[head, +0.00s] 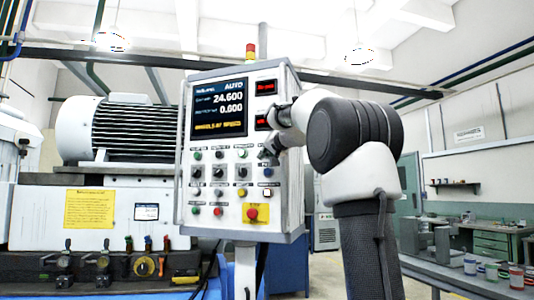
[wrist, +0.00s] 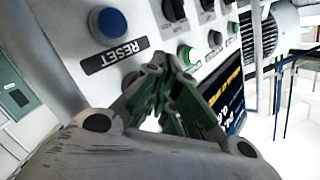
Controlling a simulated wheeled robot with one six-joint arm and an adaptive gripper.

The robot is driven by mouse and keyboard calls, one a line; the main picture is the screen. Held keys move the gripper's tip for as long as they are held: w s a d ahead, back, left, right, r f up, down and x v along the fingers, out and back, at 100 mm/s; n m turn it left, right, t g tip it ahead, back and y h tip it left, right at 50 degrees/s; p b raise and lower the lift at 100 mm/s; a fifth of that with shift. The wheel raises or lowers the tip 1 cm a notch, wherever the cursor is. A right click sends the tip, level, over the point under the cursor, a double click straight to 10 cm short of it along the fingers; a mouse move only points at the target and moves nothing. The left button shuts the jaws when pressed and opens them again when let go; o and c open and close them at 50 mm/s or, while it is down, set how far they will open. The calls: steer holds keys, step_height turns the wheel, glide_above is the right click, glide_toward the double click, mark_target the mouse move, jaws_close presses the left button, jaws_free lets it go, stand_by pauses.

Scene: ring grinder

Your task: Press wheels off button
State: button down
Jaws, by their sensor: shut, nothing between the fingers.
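The control panel (head: 181,225) faces me in the head view, with rows of buttons and knobs below its screen (head: 218,108). I cannot tell which is the wheels off button, as most labels are too small to read. My gripper (head: 266,153) is at the panel's right side, by the top button row, and covers part of it. In the wrist view my gripper (wrist: 165,62) is shut and empty, with its tips close to the panel face. The blue button labelled RESET (wrist: 108,22) is to their left and a green button (wrist: 189,55) to their right. Contact cannot be judged.
A red emergency stop (head: 252,213) on a yellow plate sits low on the panel. A large grey motor (head: 120,130) and machine stand at left. A workbench (head: 470,272) with jars is at right. Two red-lit displays (head: 266,88) are beside the screen.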

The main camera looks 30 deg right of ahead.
steer(key=shift+w+d, duration=0.35)
steer(key=shift+d, duration=0.05)
stand_by(0.8)
stand_by(0.3)
steer(key=shift+s+a, duration=0.6)
steer(key=shift+a, duration=0.1)
steer(key=s+a, duration=0.3)
steer(key=shift+s+a, duration=0.15)
steer(key=shift+a, duration=0.25)
stand_by(0.7)
